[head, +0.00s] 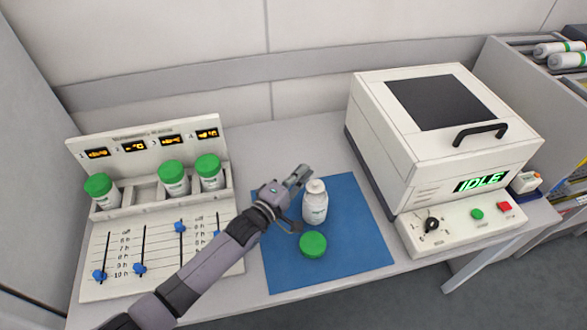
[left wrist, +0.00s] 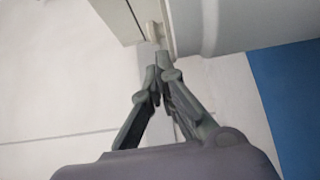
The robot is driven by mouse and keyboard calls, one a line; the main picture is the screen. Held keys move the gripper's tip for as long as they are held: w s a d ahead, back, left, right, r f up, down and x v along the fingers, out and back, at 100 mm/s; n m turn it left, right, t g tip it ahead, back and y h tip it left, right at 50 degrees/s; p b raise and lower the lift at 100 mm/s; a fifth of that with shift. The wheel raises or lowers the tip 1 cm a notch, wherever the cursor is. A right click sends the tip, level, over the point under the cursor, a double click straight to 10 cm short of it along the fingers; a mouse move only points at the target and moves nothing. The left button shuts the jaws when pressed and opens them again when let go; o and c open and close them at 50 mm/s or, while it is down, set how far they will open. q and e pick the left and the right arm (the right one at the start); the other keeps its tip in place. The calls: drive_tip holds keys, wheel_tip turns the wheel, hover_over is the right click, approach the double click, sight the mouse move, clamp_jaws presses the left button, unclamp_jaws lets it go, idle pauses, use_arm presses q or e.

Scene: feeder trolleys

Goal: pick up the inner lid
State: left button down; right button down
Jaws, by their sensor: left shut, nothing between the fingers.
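A white bottle (head: 315,208) stands upright on the blue mat (head: 355,225). Its pale top (head: 316,186), which seems to be the inner lid, is on the bottle's mouth. A green screw cap (head: 313,244) lies on the mat in front of the bottle. My left gripper (head: 301,174) is beside the bottle's top, on its left. In the left wrist view my left gripper (left wrist: 160,64) has its fingertips together with nothing between them, just short of a small cream part (left wrist: 154,32) by a large white rounded body. I cannot tell whether they touch. My right gripper is not in view.
A feeder rack (head: 150,245) with green-capped bottles (head: 173,178) and blue sliders stands at the left. A white machine (head: 435,130) with an IDLE display is at the right. The mat's right part is clear.

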sight(307, 196)
use_arm(q)
drive_tip(key=shift+s+d+r, duration=0.1)
drive_tip(key=shift+s+d, duration=0.05)
drive_tip(key=shift+s, duration=0.35)
drive_tip(key=shift+s+d+r, duration=0.1)
drive_tip(key=shift+s+d, duration=0.05)
drive_tip(key=shift+s, duration=0.35)
drive_tip(key=shift+p, duration=0.3)
drive_tip(key=s, duration=0.1)
drive_tip(key=s+d+p, duration=0.1)
drive_tip(key=s, duration=0.1)
drive_tip(key=shift+s+p, duration=0.1)
drive_tip(key=shift+p, duration=0.2)
drive_tip(key=shift+s+d, duration=0.1)
drive_tip(key=shift+s, duration=0.15)
drive_tip(key=shift+w, duration=0.2)
